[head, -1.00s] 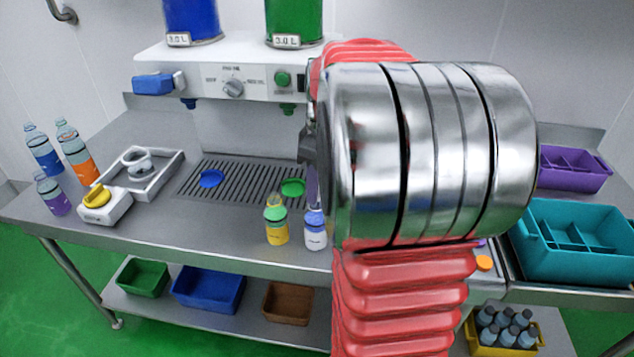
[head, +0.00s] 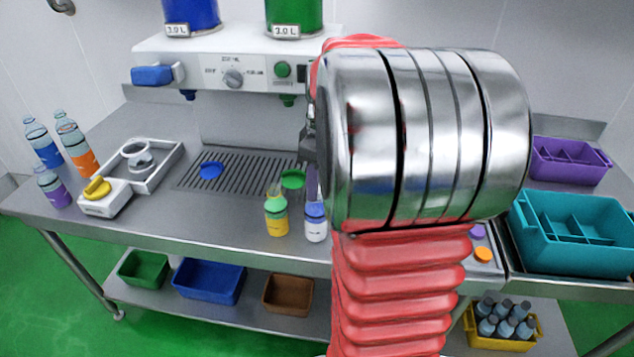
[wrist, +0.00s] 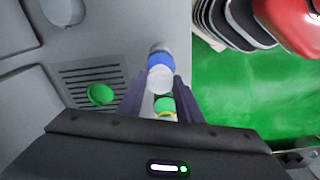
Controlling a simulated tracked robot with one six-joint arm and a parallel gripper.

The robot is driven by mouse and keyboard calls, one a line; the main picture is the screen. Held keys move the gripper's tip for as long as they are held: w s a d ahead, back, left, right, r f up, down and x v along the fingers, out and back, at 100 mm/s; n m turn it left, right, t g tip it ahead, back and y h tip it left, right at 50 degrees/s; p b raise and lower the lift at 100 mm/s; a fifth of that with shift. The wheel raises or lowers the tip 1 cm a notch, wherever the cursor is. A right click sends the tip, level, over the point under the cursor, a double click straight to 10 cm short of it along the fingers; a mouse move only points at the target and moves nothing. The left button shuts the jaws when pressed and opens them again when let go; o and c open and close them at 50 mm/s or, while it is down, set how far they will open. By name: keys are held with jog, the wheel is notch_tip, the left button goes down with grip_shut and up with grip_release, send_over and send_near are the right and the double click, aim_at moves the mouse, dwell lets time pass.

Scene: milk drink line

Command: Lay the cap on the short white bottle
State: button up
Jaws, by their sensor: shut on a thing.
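The short white bottle (head: 315,229) stands upright on the bench in front of the drip tray, with blue on its upper part. My gripper shows in the wrist view (wrist: 160,93), its dark fingers on both sides of a pale round piece (wrist: 160,79) that looks like the cap. The blue and white of the bottle (wrist: 160,60) show just beyond this piece. I cannot tell whether the piece touches the bottle. In the head view my arm hides most of the gripper; a purple finger shows just above the bottle. The held piece cannot be made out there.
A yellow bottle with a green upper part (head: 276,216) stands close left of the white one. A blue cap (head: 211,170) and a green cap (head: 293,179) lie on the drip tray (head: 245,172). A white device (head: 106,203) and several bottles are at the left. A teal crate (head: 580,255) is at the right.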

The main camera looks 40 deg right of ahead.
jog(key=o, duration=1.2)
jog(key=r, duration=0.9)
jog(key=s+r, duration=0.1)
jog(key=r, duration=0.3)
jog(key=shift+d+r, duration=0.2)
jog(key=shift+r, duration=0.15)
